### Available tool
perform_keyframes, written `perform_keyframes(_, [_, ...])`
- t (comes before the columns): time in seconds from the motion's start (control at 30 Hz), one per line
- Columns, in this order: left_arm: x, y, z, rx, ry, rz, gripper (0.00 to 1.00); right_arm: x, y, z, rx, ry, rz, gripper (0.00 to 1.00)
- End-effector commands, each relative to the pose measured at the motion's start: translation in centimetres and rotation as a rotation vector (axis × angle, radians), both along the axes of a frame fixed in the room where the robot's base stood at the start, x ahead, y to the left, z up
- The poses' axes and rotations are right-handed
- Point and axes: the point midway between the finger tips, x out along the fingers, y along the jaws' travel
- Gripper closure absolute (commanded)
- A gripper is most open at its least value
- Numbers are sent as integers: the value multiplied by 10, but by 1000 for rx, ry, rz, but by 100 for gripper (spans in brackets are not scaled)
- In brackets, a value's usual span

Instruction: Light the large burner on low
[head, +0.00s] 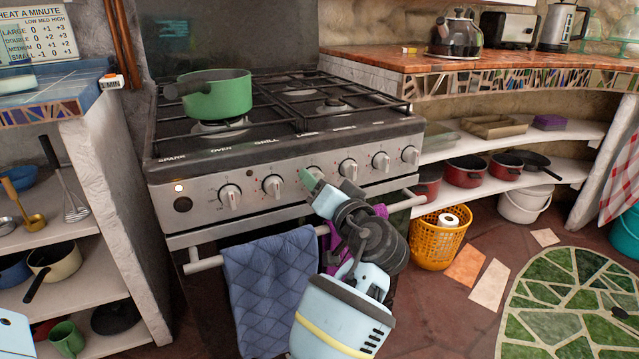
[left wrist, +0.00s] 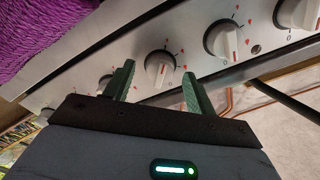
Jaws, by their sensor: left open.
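The stove (head: 285,125) has a row of white-and-silver knobs along its front. My left gripper (head: 311,178) is open in front of the third knob from the left, mostly covering it. In the left wrist view, my open fingers (left wrist: 156,85) lie on either side of a knob (left wrist: 160,68), which shows beyond and between them; I cannot tell whether they touch it. Other knobs show there, one at upper right (left wrist: 222,40). The label above the third knob is too small to read. No flame is visible. My right gripper is not in view.
A green pot (head: 218,97) stands on the left of the stove. A blue towel (head: 268,285) hangs from the oven rail below; a purple cloth (left wrist: 45,30) hangs close by. A heat chart (head: 38,35) is at upper left.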

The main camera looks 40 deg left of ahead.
Motion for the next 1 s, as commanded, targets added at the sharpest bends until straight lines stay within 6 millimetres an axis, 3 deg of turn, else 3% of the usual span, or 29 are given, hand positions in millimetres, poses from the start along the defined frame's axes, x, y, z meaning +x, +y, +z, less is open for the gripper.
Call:
perform_keyframes(0.4, [-23, -56, 1, -3, 0, -2, 44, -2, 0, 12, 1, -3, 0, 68])
perform_keyframes(0.77, [-26, -64, 0, -2, 0, -1, 44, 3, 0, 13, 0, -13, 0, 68])
perform_keyframes(1.0, [-26, -63, 0, -2, 0, -1, 72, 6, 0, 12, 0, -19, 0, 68])
